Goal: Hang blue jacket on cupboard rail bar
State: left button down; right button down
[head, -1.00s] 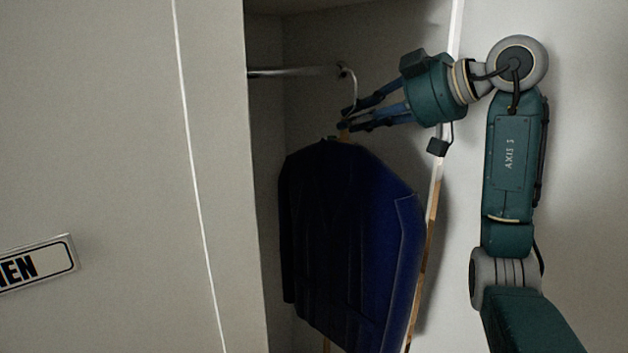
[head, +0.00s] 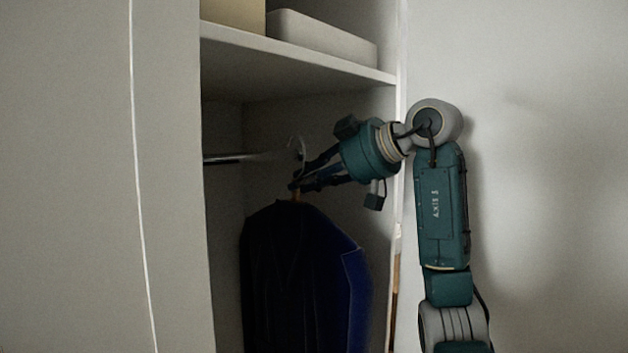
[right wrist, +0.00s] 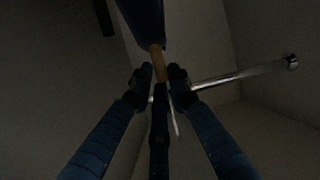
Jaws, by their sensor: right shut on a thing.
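The blue jacket (head: 300,280) hangs upright on a hanger inside the open cupboard in the head view. The hanger's hook (head: 297,148) rises above my right gripper (head: 298,182), close to the end of the rail bar (head: 235,158) that shows. I cannot tell whether the hook rests on the bar. My right gripper is shut on the hanger's neck just above the jacket. In the right wrist view the fingers close around the wooden neck (right wrist: 158,65), and the metal rail bar (right wrist: 235,77) crosses behind them. My left gripper is not in view.
A shelf (head: 300,55) above the bar holds a pale box (head: 320,38) and a tan box (head: 235,14). A closed door panel (head: 70,180) fills the left. The cupboard's right edge stands close beside my right arm.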

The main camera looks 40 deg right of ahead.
jog(key=shift+w+a+r+p, duration=0.15)
jog(key=shift+w+p, duration=0.2)
jog(key=shift+w, duration=0.85)
jog(key=shift+w+a+f+p, duration=0.1)
jog(key=shift+w+p, duration=0.25)
jog(key=shift+w, duration=0.8)
jog(key=shift+w+a+p, duration=0.15)
jog(key=shift+w+p, duration=0.55)
jog(key=shift+w, duration=1.1)
jog(key=shift+w+a+p, duration=0.1)
jog(key=shift+w+p, duration=0.6)
jog(key=shift+w, duration=1.05)
jog(key=shift+f+b, duration=0.95)
jog(key=shift+f, duration=0.25)
